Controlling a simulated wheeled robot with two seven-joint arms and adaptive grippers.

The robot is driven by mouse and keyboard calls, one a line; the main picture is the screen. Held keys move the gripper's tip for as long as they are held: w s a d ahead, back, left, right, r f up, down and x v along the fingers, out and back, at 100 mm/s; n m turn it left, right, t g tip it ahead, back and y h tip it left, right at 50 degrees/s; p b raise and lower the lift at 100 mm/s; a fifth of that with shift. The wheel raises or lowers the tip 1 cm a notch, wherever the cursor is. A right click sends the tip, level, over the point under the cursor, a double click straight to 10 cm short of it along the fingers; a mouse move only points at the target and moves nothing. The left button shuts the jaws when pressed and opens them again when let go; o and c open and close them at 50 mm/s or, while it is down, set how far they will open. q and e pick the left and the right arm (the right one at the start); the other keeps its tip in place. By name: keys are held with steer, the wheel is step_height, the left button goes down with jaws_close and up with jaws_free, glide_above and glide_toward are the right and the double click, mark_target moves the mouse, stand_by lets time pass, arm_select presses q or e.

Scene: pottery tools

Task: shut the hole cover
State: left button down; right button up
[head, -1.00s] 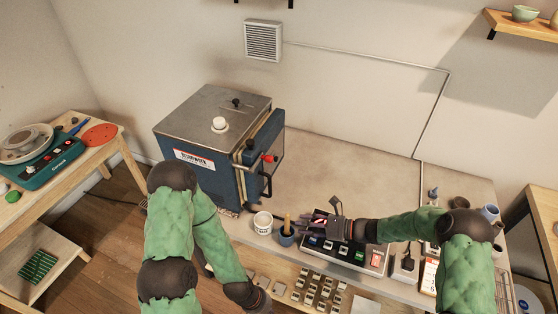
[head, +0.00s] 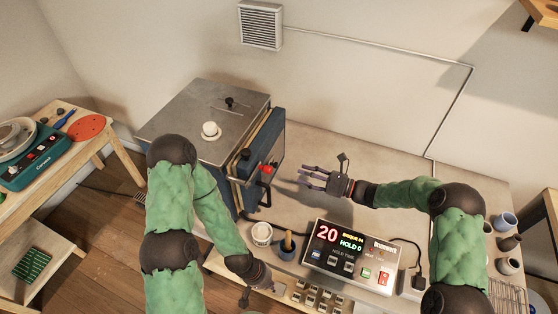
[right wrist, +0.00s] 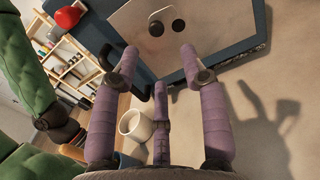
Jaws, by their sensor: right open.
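The blue kiln (head: 190,160) with a grey metal top stands left of centre. Its door (head: 265,150) faces right in the head view, edge-on, with a red knob (head: 266,169). In the right wrist view, the door's pale plate (right wrist: 205,25) carries two small dark round parts (right wrist: 156,28) side by side; I cannot tell which is the hole and which the cover. My right gripper (head: 306,178) is open and empty, to the right of the door and apart from it; its fingers also show in the right wrist view (right wrist: 160,75). My left gripper (head: 245,297) hangs low at the front, jaws unclear.
A control box (head: 347,255) with a lit display reading 20 stands at the table's front. A white cup (head: 262,234) and a blue pot (head: 287,246) stand left of it. Small pots (head: 505,222) stand at the right. The table (head: 330,150) behind my right gripper is clear.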

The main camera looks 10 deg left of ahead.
steer(key=w+a, duration=0.1)
steer(key=a, duration=0.8)
steer(key=shift+w+a, duration=0.25)
steer(key=shift+a, duration=0.1)
steer(key=shift+r, duration=0.1)
